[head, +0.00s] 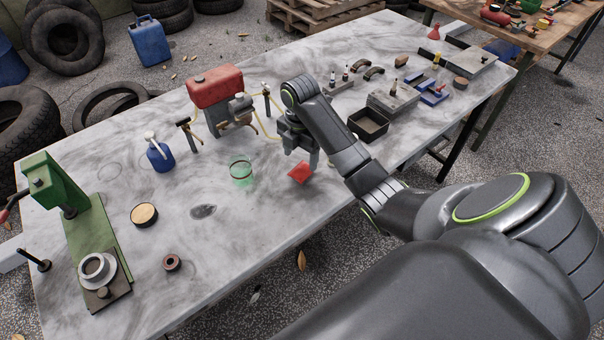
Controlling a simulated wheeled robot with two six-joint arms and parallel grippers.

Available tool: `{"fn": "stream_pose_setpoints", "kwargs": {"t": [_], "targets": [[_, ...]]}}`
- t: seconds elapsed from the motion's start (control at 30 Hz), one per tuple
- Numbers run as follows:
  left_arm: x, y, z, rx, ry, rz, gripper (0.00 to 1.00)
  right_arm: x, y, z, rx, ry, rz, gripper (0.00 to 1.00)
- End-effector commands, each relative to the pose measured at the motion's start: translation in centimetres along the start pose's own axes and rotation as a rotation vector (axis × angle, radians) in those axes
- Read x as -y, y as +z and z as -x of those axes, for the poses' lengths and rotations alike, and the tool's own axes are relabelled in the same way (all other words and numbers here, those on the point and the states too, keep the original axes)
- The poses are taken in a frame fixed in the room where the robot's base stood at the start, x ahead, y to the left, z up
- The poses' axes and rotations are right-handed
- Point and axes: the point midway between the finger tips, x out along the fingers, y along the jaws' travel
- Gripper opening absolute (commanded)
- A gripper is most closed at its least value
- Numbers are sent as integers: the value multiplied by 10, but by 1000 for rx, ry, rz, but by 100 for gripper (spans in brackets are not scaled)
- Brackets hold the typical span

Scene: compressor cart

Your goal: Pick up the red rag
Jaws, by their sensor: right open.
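The red rag (301,173) is a small folded piece of cloth. It lies on the marbled tabletop (225,255), near the middle of the table. My right gripper (301,157) points down at the rag, with its fingers open. The fingertips are right at or just above the rag's far side; I cannot tell if they touch it. No other thing shows between the fingers. My left gripper is not in view.
A green glass (241,172) stands left of the rag, and a red tank with a small compressor (215,87) stands behind it. A black tray (368,125) is to the right. A green press (75,215) stands at the left. The front middle tabletop is mostly clear.

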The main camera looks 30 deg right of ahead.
Motion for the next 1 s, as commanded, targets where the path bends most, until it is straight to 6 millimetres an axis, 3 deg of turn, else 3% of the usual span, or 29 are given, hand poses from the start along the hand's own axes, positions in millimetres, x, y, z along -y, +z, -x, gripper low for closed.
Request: {"fn": "stream_pose_setpoints", "kwargs": {"t": [0.13,0.3,0.5,0.87,1.0], "targets": [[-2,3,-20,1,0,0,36,4,2,-24,0,-1,-1,67],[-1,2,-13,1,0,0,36,4,2,-38,-2,-2,0,67],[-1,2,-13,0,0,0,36,4,2,-40,0,0,0,67],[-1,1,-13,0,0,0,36,4,2,-39,0,0,0,21],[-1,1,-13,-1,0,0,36,4,2,-39,0,0,0,19]]}}
